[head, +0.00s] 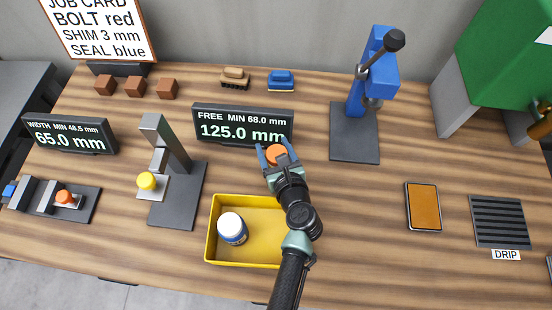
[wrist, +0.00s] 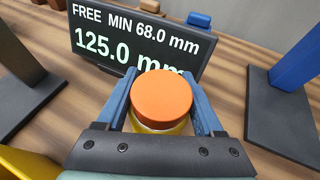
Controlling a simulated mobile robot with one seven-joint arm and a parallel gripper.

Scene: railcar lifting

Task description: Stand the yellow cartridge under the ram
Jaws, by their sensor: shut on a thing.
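My gripper (head: 275,155) is shut on the yellow cartridge, which has a round orange top (head: 276,152). In the wrist view its orange top (wrist: 163,97) sits between the blue fingers, with a thin strip of its yellow body (wrist: 160,127) below; the rest is hidden. The blue press (head: 355,98) stands to the right of my gripper, with a black lever knob (head: 394,40). Its grey ram (head: 373,103) hangs above a dark base plate (head: 354,146). The base plate is bare. The held cartridge is apart from the press.
The FREE display (head: 243,125) reads 125.0 mm, close behind my gripper. A yellow tray (head: 210,232) holding a white-capped jar (head: 232,228) lies in front. A measuring stand (head: 178,190) is at left. An orange pad (head: 423,206) and drip grate (head: 500,221) lie right. The table before the press is clear.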

